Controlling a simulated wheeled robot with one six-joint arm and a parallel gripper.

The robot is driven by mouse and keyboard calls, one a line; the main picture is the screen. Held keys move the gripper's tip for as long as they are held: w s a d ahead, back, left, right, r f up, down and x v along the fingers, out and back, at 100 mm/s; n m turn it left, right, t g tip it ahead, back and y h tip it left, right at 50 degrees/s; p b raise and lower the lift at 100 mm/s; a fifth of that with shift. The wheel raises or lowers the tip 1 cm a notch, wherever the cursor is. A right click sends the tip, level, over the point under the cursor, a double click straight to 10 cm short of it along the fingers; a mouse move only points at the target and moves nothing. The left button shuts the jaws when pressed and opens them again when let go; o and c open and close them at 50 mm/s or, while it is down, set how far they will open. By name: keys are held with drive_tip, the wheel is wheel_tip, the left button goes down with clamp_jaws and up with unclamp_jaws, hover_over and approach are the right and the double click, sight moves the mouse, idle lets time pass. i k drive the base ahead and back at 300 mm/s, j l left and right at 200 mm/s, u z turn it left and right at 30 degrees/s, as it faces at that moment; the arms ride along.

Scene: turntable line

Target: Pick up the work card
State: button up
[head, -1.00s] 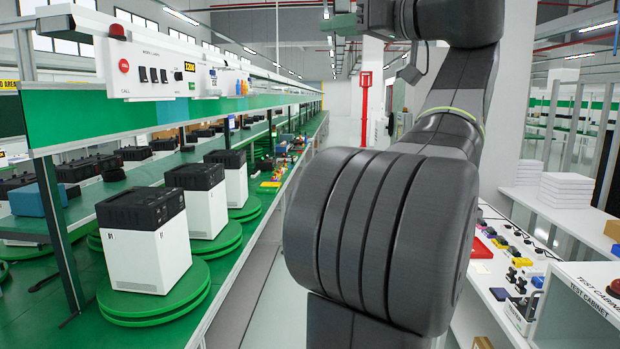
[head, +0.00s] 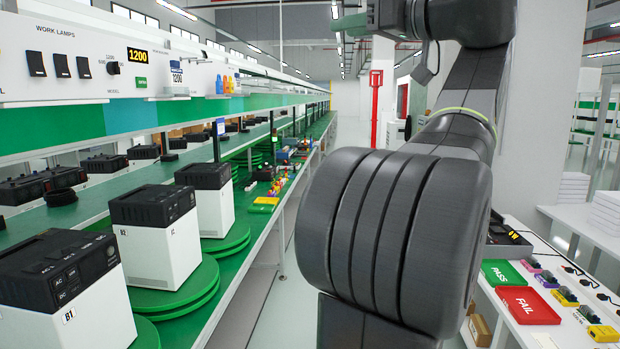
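I cannot make out for certain which thing is the work card. A small blue and white sign (head: 221,127) hangs farther along, too small to read. My arm fills the middle and right of the head view and hides part of the scene. My gripper's fingers do not show.
White units with black tops (head: 157,235) stand on green turntables (head: 190,285) along the left bench. A red FAIL tray (head: 527,306) and a green PASS tray (head: 503,273) lie on the right bench (head: 520,335). A pale aisle runs between the benches.

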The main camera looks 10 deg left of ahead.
sight(176, 76)
drive_tip(key=i+u, duration=0.15)
drive_tip(key=i, duration=0.4)
drive_tip(key=i+u, duration=0.15)
drive_tip(key=i, duration=0.4)
drive_tip(key=i+l+u, duration=0.15)
drive_tip(key=i, duration=0.35)
drive_tip(key=i+j+u, duration=0.45)
drive_tip(key=i, duration=0.25)
drive_tip(key=i+j+u, duration=0.2)
drive_tip(key=i, duration=0.2)
